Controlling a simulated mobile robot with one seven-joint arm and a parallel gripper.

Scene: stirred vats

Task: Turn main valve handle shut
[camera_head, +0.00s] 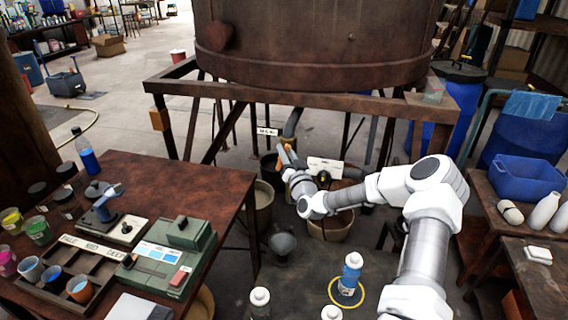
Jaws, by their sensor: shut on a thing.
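The large rust-brown vat (315,45) stands on a metal frame at the top centre. A grey outlet pipe (292,122) comes down under it, beside a small white label (268,132) whose text is too small to read surely. An orange valve handle (287,153) shows just below the pipe. My white-and-grey arm reaches in from the lower right, and my gripper (290,167) is at the handle, shut on it. The fingers are small here, and the valve body is mostly hidden behind my wrist.
A rusty table (190,172) at the left holds a green device (170,258), a wooden tray and several cups. Buckets (262,203) stand beneath the vat. Bottles (352,270) stand at the bottom centre. A blue crate (527,180) sits on a right-hand table. The vat frame's beam (300,98) crosses above my gripper.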

